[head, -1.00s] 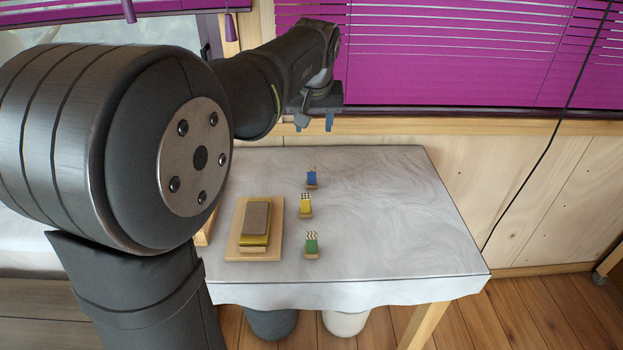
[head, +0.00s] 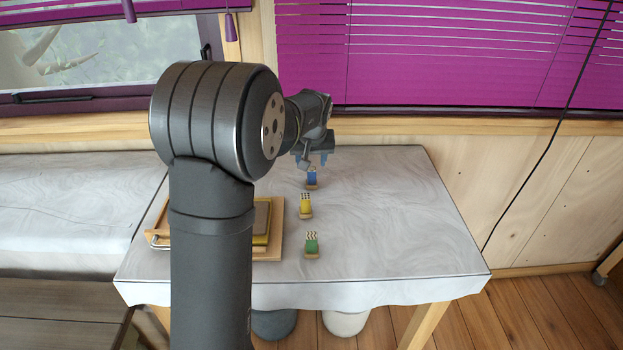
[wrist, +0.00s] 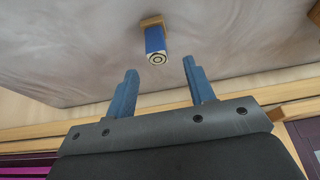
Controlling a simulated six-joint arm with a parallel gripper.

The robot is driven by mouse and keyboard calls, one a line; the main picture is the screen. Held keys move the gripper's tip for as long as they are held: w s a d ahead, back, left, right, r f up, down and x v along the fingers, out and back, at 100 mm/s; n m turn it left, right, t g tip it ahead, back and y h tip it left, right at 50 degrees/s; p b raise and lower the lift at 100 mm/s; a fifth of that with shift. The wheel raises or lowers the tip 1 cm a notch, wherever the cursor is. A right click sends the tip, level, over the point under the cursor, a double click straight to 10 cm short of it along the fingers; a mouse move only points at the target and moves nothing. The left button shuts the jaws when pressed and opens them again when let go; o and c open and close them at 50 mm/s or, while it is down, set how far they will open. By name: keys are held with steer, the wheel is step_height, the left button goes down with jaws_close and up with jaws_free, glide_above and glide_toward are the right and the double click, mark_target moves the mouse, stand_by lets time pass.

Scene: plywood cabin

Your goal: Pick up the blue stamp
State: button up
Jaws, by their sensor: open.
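In the wrist view the blue stamp (wrist: 155,42) shows a blue body, a wooden end and a pale face with dark rings.
The table's right side is clear.

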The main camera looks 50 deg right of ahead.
mark_target(312, 169)
steer(key=shift+s+x, duration=0.2)
steer(key=shift+x, duration=2.6)
jaws_close()
